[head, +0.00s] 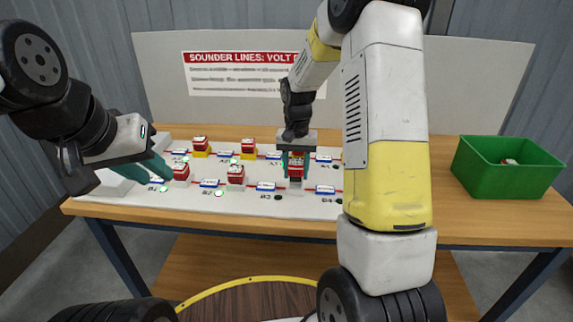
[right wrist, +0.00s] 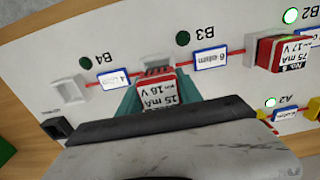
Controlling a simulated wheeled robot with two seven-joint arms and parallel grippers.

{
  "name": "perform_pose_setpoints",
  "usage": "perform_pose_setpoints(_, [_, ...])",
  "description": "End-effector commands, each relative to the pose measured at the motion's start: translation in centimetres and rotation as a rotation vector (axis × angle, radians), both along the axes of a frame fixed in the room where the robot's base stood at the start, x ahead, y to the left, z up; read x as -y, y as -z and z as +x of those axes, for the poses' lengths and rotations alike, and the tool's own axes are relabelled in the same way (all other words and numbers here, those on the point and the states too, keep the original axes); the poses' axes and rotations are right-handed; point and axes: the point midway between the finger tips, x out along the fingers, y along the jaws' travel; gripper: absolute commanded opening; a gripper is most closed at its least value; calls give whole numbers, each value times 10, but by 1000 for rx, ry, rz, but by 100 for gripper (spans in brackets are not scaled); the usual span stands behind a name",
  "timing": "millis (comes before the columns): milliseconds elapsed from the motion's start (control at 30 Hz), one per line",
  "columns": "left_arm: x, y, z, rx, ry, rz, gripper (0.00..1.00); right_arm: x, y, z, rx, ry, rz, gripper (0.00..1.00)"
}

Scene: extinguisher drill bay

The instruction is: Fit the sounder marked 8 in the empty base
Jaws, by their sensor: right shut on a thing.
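My right gripper (head: 296,160) is shut on a red sounder with a white label (head: 296,170). The sounder also shows in the right wrist view (right wrist: 158,92), its label reading 15 mA and 18 V; I cannot make out its number. It is upright over a pale base (right wrist: 157,64) by the mark B3; I cannot tell whether it is seated. Another pale base (right wrist: 68,90) by B4 holds nothing; my right arm hides it in the head view. My left gripper (head: 155,165) is beside a red sounder (head: 181,171) at the board's left; its opening is unclear.
Other red sounders stand on the white board (head: 130,194), including one by B2 (head: 236,174), among blue-edged resistor tags. Lamps by B3 (right wrist: 182,38) and B4 (right wrist: 101,58) are dark; B2's (right wrist: 290,15) is green. A green bin (head: 510,180) stands at right.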

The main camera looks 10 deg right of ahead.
Motion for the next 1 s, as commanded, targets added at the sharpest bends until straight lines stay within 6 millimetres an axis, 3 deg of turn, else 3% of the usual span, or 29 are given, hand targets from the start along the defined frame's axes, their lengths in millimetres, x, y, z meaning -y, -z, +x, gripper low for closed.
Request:
perform_pose_setpoints(500, [0,0,0,0,0,0,29,0,-26,0,1,0,1,0])
perform_pose_setpoints(1000, [0,0,0,0,0,0,29,0,-29,0,0,0,0,0])
